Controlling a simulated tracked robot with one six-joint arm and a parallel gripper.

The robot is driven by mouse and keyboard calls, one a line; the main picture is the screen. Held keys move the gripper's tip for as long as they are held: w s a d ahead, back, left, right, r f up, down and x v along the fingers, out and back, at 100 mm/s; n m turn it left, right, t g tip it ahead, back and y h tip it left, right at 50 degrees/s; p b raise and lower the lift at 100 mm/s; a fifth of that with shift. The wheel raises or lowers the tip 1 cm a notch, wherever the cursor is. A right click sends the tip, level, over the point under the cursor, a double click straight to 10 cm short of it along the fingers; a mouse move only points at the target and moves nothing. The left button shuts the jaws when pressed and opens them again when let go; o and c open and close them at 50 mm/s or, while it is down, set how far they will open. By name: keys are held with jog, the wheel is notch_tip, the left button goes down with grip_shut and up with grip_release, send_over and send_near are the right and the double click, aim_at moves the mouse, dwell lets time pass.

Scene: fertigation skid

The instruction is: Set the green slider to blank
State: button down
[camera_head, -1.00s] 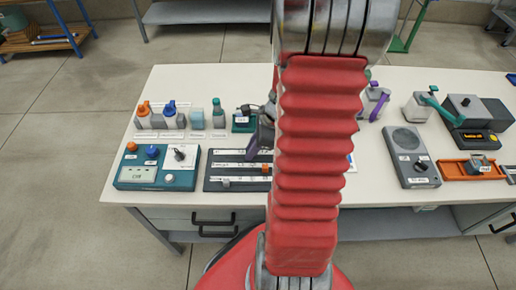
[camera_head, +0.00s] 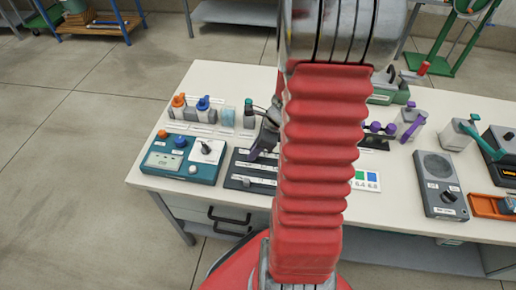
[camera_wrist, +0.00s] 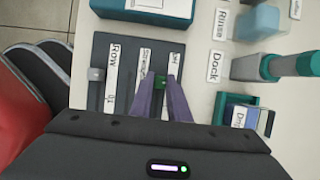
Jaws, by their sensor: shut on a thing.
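The green slider (camera_wrist: 160,82) shows in the wrist view as a small knob on the dark slider panel (camera_wrist: 128,50). The purple fingers of my gripper (camera_wrist: 161,90) are shut on it, one on each side. In the head view my gripper (camera_head: 262,143) reaches down to the slider panel (camera_head: 237,181), and the green slider is hidden there. A grey slider (camera_wrist: 96,75) sits in the "Row" track at the panel's left in the wrist view. The label by the green slider is too small to read, and part of its track is hidden under my fingers.
A teal control box (camera_head: 182,160) stands left of the panel. A grey speaker-like box (camera_head: 440,184) is at right. My red arm hides the table's middle. The table's front edge is near the panel.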

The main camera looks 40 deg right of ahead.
jog(key=shift+w+a+r, duration=0.1)
jog(key=shift+w+a, duration=0.05)
jog(key=c, duration=1.7)
grip_release()
jog(key=v, duration=1.3)
jog(key=shift+d+r, duration=0.25)
jog(key=shift+r, duration=0.05)
